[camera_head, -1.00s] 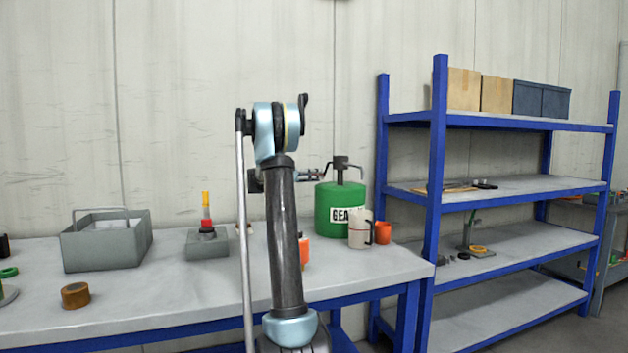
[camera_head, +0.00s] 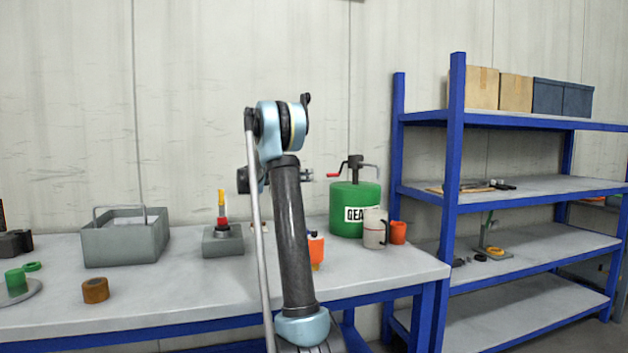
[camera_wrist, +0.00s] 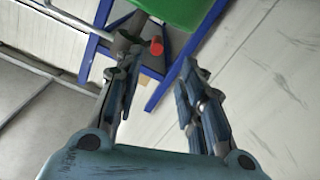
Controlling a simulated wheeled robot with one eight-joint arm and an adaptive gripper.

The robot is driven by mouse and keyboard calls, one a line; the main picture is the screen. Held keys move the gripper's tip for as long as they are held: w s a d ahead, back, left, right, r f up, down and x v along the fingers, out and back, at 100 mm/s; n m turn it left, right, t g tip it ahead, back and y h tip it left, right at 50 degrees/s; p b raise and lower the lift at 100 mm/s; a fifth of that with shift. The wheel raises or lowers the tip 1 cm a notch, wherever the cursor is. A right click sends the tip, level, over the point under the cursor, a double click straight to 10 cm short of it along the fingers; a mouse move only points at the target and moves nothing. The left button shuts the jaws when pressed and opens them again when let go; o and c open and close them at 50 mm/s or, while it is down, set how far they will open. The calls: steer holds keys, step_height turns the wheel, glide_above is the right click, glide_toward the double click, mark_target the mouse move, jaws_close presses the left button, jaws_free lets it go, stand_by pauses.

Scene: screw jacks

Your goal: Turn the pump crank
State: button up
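The pump is a green drum (camera_head: 343,212) on the bench with a dark crank head (camera_head: 355,165) on top. Its crank arm reaches left to a red handle (camera_head: 334,175). My gripper (camera_head: 310,175) is just left of the red handle in the head view, with a small gap between them. In the wrist view my gripper (camera_wrist: 157,68) has its fingers apart with nothing between them. The red handle (camera_wrist: 156,46) shows beyond the fingertips, with part of the green drum (camera_wrist: 185,10) at the top edge. My arm hides part of the gripper in the head view.
An orange container (camera_head: 316,248) is beside my arm. A grey box (camera_head: 126,240) and a tape roll (camera_head: 95,290) are on the left. A blue shelf rack (camera_head: 455,190) stands right.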

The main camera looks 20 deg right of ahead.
steer(key=shift+a, duration=0.6)
steer(key=shift+w+r, duration=0.15)
steer(key=shift+r, duration=0.05)
steer(key=c, duration=0.7)
steer(key=w+r+y, duration=0.1)
steer(key=r, duration=0.2)
steer(key=d+r, duration=0.1)
steer(key=r, duration=0.1)
steer(key=w+r+g+y, duration=0.1)
steer(key=r, duration=0.2)
steer(key=shift+w+d+r+y, duration=0.3)
steer(key=shift+w+r, duration=0.05)
jaws_close()
steer(key=s+d+f, duration=0.2)
steer(key=d+f, duration=0.3)
steer(key=d, duration=0.4)
steer(key=shift+s+d, duration=0.25)
steer(key=shift+d, duration=0.1)
